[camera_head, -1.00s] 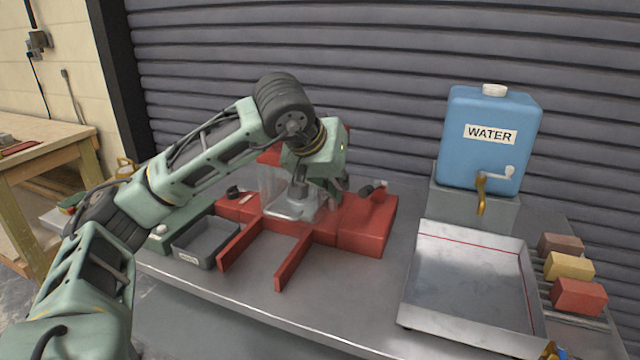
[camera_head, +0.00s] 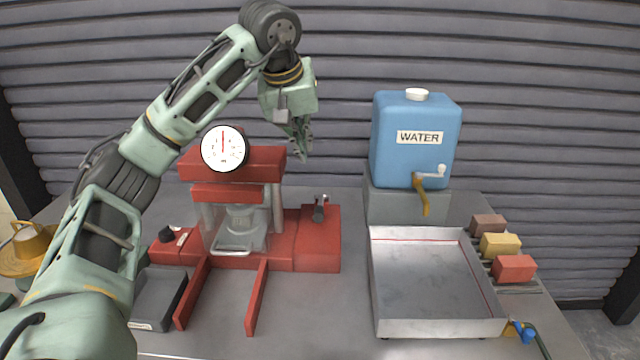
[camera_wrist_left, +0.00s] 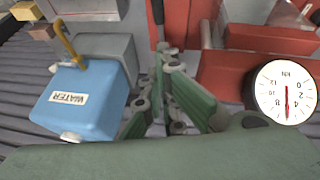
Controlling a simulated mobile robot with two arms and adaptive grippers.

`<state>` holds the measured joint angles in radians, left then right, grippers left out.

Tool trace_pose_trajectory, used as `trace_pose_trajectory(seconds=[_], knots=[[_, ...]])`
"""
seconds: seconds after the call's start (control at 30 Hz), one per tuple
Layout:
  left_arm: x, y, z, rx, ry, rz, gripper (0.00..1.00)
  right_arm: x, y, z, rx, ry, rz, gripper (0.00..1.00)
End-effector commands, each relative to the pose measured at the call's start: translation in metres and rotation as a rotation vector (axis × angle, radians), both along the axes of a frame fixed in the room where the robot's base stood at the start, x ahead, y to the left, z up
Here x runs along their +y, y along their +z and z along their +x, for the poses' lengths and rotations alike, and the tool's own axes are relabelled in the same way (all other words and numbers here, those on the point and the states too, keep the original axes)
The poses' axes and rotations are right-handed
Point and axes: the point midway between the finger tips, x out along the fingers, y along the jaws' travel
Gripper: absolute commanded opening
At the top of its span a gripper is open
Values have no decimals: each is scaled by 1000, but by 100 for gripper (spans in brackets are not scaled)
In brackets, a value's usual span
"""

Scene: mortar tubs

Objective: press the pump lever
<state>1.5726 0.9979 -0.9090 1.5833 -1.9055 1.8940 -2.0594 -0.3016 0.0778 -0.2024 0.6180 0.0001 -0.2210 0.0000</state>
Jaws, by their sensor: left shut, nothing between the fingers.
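The red press (camera_head: 232,165) stands on the bench with a round white dial gauge (camera_head: 223,148) on its front. The gauge also shows in the left wrist view (camera_wrist_left: 285,92). The pump lever (camera_head: 319,212), a short dark handle, rises from the red block on the right of the press. In the left wrist view a dark rod that looks like this lever (camera_wrist_left: 157,14) shows beyond the fingertips. My left gripper (camera_head: 303,153) is shut and empty, pointing down. In the head view it appears above the lever and slightly left of it, apart from it.
A blue water tank (camera_head: 414,140) with a brass tap stands on a grey block at the right. A metal tray (camera_head: 376,290) lies in front of it, with coloured blocks (camera_head: 500,245) to its right. A grey tub (camera_head: 157,297) sits left of the press rails.

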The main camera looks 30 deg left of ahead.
Motion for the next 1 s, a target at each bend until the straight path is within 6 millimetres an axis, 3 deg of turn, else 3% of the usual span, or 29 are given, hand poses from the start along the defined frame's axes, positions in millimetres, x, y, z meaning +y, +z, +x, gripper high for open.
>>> trace_pose_trajectory(seconds=[0.1, 0.27, 0.6, 0.77, 1.0], knots=[[0, -1, 0, -1, 0, 1, 0, -16, 1, 12, -17, -5, -17, 40], [1, -8, 3, 1, 0, 0, 0, -18, 2, 14, -20, -5, -20, 40], [8, -66, 31, 4, 0, 1, 0, 8, 11, -2, 1, -1, 9, 40], [10, -95, 43, 3, -1, 1, 0, 7, 17, -2, 2, 1, 8, 40], [-1, -121, 36, 0, -3, 1, 0, -1, 23, 1, -1, 0, -1, 40]])
